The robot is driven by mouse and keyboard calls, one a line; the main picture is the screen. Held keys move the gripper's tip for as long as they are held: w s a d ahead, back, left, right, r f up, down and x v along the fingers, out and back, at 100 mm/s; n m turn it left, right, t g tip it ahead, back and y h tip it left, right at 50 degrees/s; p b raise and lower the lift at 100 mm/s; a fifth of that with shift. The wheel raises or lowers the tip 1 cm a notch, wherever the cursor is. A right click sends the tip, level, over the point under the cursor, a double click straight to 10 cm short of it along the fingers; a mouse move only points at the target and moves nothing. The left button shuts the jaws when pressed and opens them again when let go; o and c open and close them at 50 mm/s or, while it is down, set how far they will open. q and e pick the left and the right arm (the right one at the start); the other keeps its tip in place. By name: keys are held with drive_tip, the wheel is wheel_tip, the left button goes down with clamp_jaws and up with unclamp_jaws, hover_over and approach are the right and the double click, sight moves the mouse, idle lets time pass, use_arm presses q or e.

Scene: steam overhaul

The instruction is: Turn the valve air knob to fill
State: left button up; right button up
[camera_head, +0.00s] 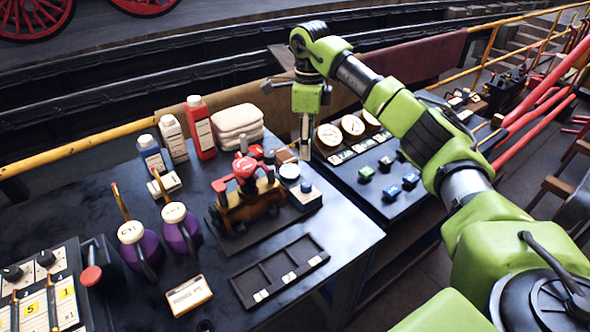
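A yellow-brown valve fixture (250,200) with a red top stands on a dark board on the bench. Beside it on the right is a small grey block (304,195) with a white round dial (290,171) and a small dark blue knob (306,186). I cannot tell for sure which part is the valve air knob, and its setting is too small to read. My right gripper (305,154) points down just above and behind the dial and small knob, apparently apart from them. Its fingers show as one narrow shape, so their opening is unclear. My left gripper is out of view.
Red and white bottles (200,128), folded cloths (238,122) and purple jugs (181,230) stand left of the fixture. An empty dark tray (279,271) lies in front. A panel with gauges (352,126) and coloured knobs stands on the right, below my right arm.

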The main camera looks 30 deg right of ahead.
drive_tip(key=p, duration=0.2)
hover_over(307, 184)
wheel_tip(307, 184, down, 6)
drive_tip(key=shift+s+f, duration=0.1)
drive_tip(key=shift+f, duration=0.1)
drive_tip(key=f+p, duration=0.1)
drive_tip(key=f, duration=0.2)
drive_tip(key=shift+w+f, duration=0.2)
wheel_tip(307, 184, down, 3)
drive_tip(key=shift+r+p, duration=0.1)
drive_tip(key=shift+p, duration=0.35)
drive_tip(key=shift+f, duration=0.3)
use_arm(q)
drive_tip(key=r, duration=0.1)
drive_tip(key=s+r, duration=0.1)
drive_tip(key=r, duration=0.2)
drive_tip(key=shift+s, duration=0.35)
use_arm(e)
drive_tip(key=c, duration=1.1)
